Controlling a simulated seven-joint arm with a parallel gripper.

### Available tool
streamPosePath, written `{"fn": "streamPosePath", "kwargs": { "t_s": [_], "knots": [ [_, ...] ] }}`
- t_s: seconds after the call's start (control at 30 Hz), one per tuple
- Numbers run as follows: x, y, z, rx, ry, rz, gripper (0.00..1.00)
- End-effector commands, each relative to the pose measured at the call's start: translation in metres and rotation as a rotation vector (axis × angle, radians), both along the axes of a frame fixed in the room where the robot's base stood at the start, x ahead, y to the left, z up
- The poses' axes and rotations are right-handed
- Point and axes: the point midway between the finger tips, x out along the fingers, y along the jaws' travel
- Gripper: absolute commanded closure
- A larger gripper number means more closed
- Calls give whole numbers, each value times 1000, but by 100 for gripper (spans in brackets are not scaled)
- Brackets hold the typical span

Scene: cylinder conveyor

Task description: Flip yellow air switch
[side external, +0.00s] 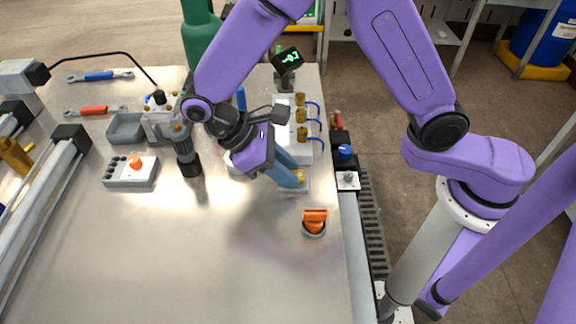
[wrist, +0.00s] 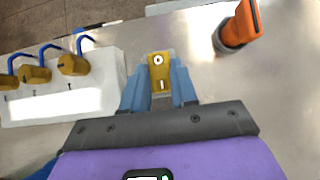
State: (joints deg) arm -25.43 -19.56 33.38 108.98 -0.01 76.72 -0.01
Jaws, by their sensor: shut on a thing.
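The yellow air switch (wrist: 158,72) is a small yellow rocker with a white "O" mark at its far end and an "I" mark at its near end in the wrist view. It also shows in the side view (side external: 299,176), low on the metal table near its right edge. My gripper (wrist: 159,88) has its blue fingers on either side of the switch, shut on it. In the side view my gripper (side external: 294,180) reaches down to the switch from the upper left. The fingers hide the switch's sides.
An orange knob (side external: 314,222) stands close by, nearer the camera. A white block with several brass fittings and blue hoses (side external: 301,130) is behind the switch. A grey box with an orange button (side external: 131,171) lies to the left. The front of the table is clear.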

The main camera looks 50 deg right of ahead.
Motion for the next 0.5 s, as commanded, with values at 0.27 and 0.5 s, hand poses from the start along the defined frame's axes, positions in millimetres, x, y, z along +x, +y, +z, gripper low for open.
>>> {"fn": "streamPosePath", "kwargs": {
  "t_s": [0.27,0.5],
  "knots": [
    [3,3,-2,-94,94,0,100],
    [3,3,-2,-101,101,0,100]
  ]
}}
